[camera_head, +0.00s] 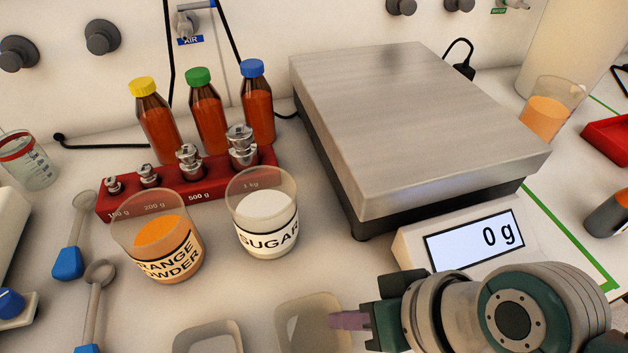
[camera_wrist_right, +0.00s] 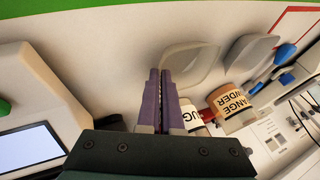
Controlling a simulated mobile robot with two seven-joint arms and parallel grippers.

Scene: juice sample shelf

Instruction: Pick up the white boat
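Two pale, shallow boats show at the bottom of the head view. The right-hand white boat (camera_head: 295,312) lies at my right gripper (camera_head: 334,320), and the other boat (camera_head: 208,335) is to its left. My right gripper's purple fingers (camera_wrist_right: 159,72) are close together, with only a thin gap between them. Their tips overlap the right edge of the nearer boat, which also shows in the wrist view (camera_wrist_right: 195,62); they appear shut on its rim. Whether the boat is lifted is hard to tell. My left gripper is not in view.
A scale (camera_head: 415,120) with a display reading 0 g (camera_head: 475,240) stands behind my right gripper. Beakers of orange powder (camera_head: 160,240) and sugar (camera_head: 263,215) stand in front of a red weight rack (camera_head: 215,185). Spoons (camera_head: 75,235) lie at left.

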